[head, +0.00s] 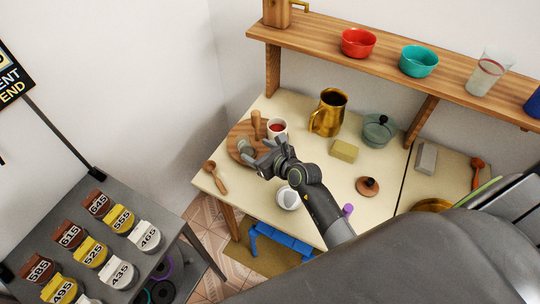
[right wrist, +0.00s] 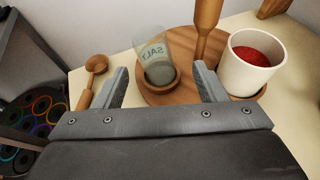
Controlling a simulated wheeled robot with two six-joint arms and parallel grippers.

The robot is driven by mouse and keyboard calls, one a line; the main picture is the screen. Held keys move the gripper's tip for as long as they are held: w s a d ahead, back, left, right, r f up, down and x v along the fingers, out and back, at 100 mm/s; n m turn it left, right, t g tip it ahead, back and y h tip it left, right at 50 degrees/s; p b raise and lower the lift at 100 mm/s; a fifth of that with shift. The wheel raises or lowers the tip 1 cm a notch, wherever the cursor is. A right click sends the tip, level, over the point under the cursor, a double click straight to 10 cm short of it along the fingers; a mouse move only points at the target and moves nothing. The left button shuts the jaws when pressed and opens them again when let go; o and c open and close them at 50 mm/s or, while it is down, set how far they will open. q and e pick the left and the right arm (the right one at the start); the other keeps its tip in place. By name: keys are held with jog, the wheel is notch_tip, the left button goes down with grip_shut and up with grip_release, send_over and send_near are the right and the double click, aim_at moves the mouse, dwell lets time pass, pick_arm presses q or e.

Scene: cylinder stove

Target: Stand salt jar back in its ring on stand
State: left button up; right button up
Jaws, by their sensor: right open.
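The salt jar is a clear glass jar (right wrist: 151,47) with SALT lettering. In the head view the jar (head: 246,146) is partly hidden by my right gripper, and the stand (head: 234,139) lies at the table's far left. My right gripper (head: 258,154) is open and empty; in the right wrist view its fingers (right wrist: 161,70) are either side of the jar's lower part, apart from it. My left gripper is out of view.
A white mug with red contents (right wrist: 249,62) and a wooden mill (right wrist: 206,28) stand close to the jar. A wooden spoon (head: 215,178) lies left of the stand. A brass pitcher (head: 328,112), yellow sponge (head: 344,151) and white cup (head: 287,198) stand to the right.

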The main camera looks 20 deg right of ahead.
jog(key=v, duration=0.6)
dwell(0.5)
